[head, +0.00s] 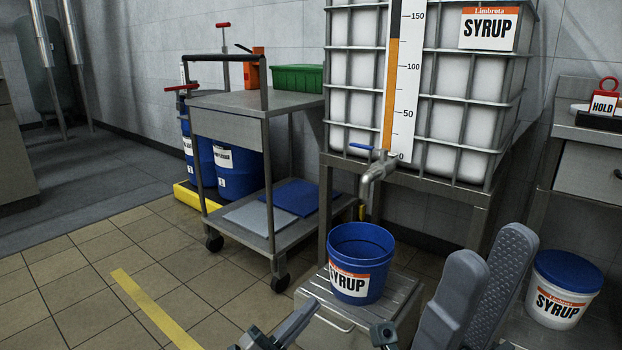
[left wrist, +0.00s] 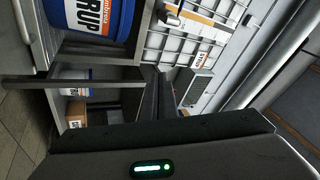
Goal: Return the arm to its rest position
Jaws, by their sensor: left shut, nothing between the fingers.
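My left gripper (head: 297,321) is low in the head view, left of the open blue syrup bucket (head: 350,285) and nearer to me. It is shut with nothing in it. Its shut fingers (left wrist: 158,95) also show in the left wrist view. My right gripper (head: 490,258) stands large at the lower right of the head view, its two fingers apart and empty. The bucket stands upright on a metal stand (head: 398,286), under the tap (head: 376,176) of the syrup tank (head: 450,112). Neither gripper touches the bucket. What the bucket holds is not clear.
A trolley (head: 217,101) with a green bin (head: 298,78) stands at the back left, beside blue drums (head: 238,172). A white syrup bucket with blue lid (head: 562,289) is at the right, below a bench (head: 585,135).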

